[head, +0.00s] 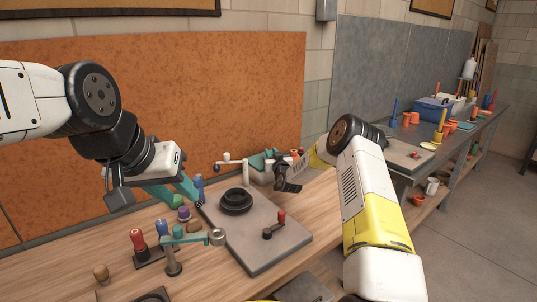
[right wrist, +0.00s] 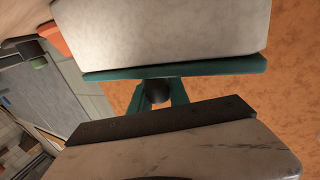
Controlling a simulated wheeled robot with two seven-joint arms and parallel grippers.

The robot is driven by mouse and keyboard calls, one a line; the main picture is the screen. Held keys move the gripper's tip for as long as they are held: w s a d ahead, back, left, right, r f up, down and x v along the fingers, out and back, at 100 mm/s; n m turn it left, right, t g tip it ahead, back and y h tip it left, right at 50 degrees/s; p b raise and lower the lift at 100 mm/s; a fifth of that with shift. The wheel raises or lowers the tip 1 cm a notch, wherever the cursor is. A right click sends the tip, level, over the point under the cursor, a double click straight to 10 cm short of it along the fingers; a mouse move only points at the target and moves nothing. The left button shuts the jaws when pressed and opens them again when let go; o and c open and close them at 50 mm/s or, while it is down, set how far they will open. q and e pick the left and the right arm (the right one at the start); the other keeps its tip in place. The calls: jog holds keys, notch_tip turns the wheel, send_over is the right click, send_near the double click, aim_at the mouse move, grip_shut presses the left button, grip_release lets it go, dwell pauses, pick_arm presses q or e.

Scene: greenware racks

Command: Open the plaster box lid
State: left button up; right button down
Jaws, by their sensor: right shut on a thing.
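The plaster box (head: 257,177) is a small pale box at the back edge of the work table, partly hidden by my right gripper. Its teal lid (head: 263,160) shows above it and looks tilted up; how far is hard to tell. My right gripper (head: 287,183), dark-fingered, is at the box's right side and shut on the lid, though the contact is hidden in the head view. The right wrist view shows teal parts and a dark round piece (right wrist: 158,91) close up between pale blocks. My left gripper (head: 190,196), with teal fingers, is open and empty above the table's left part.
A grey board (head: 262,248) lies mid-table, with a black round piece (head: 236,201) and a red-knobbed crank (head: 275,225). Red- and blue-handled tools (head: 139,240) and a teal-armed stand (head: 180,238) are at left. A side bench at right holds cups and a blue crate (head: 431,110).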

jog(key=shift+r, duration=0.1)
jog(key=shift+w+a+r+n+g, duration=0.2)
jog(key=shift+r+g, duration=0.25)
jog(key=shift+w+a+r+n+g, duration=0.15)
jog(key=shift+w+r+n+g, duration=0.05)
jog(key=shift+r+g, duration=0.25)
jog(key=shift+w+a+r+n+g+h, duration=0.3)
jog(key=shift+r+g+h, duration=0.1)
jog(key=shift+g, duration=0.3)
jog(key=shift+w+a+r+n+g+h, duration=0.2)
jog(key=shift+w+r+g+h, duration=0.2)
jog(key=shift+g, duration=0.3)
jog(key=shift+w+a+r+n+g+h, duration=0.25)
jog(key=shift+w+g, duration=0.2)
jog(key=shift+g, duration=0.25)
jog(key=shift+r, duration=0.1)
jog(key=c, duration=1.3)
grip_release()
jog(key=shift+o, duration=0.3)
